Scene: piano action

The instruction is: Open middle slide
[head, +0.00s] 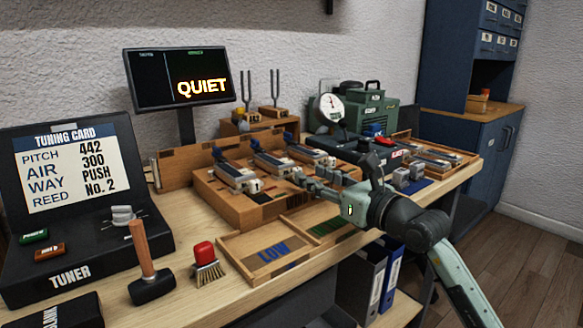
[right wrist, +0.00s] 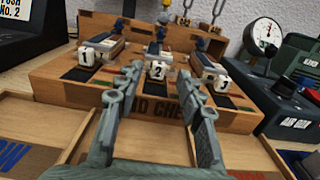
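The wooden reed chest (head: 235,195) stands on the bench and carries three slides with blue and silver bodies. In the right wrist view their white front blocks read 1 (right wrist: 87,57), 2 (right wrist: 157,70) and 3 on the right (right wrist: 221,80). The block marked 2 belongs to the middle slide, also in the head view (head: 270,160). My right gripper (right wrist: 152,80) is open, its two fingers pointing at the chest with the block marked 2 seen between their tips. I cannot tell whether a finger touches it. In the head view the right gripper (head: 317,184) reaches in from the right. My left gripper is not in view.
Shallow trays, one marked LOW (head: 262,254), lie before the chest. A screen reading QUIET (head: 180,78) and tuning forks stand behind. A gauge (head: 331,106) and an air box stand right of it. A hammer (head: 150,280), brush (head: 206,265) and tuner (head: 75,200) sit at left.

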